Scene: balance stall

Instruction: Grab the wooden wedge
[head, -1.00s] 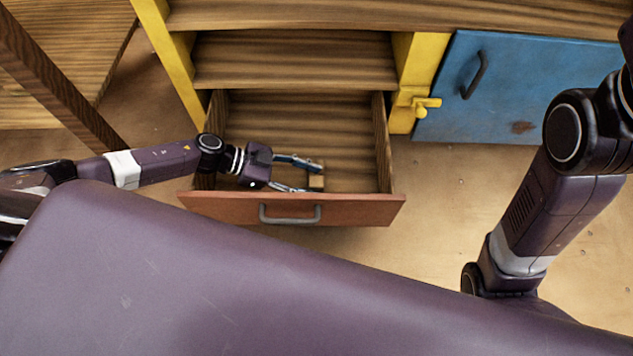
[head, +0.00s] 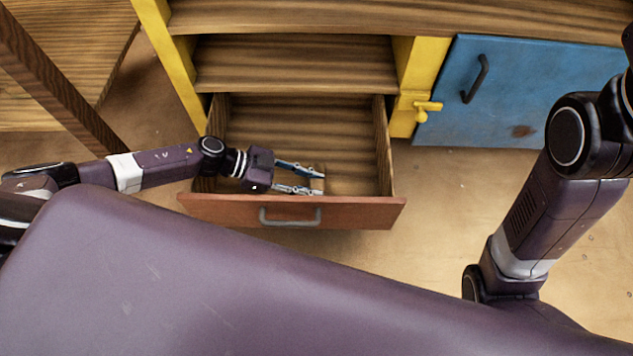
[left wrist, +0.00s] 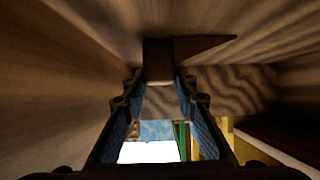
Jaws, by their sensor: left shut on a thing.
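The wooden wedge (head: 317,184) is a small light-brown block inside the open drawer, near its front panel. In the left wrist view the wedge (left wrist: 159,62) looks dark, with a pointed part reaching to the right. My left gripper (head: 319,182) reaches into the drawer from the left. Its two blue-padded fingers are shut on the wedge, one on each side, and cover part of it. In the left wrist view my left gripper (left wrist: 159,76) has the wedge between its fingertips. My right arm shows at the right, but its gripper is out of view.
The drawer (head: 355,209) has a reddish front with a grey handle (head: 290,222) and wooden side walls close around my left gripper. A blue door (head: 540,85) with a dark handle and a yellow latch (head: 427,106) are to the right. Bare floor (head: 440,200) lies right of the drawer.

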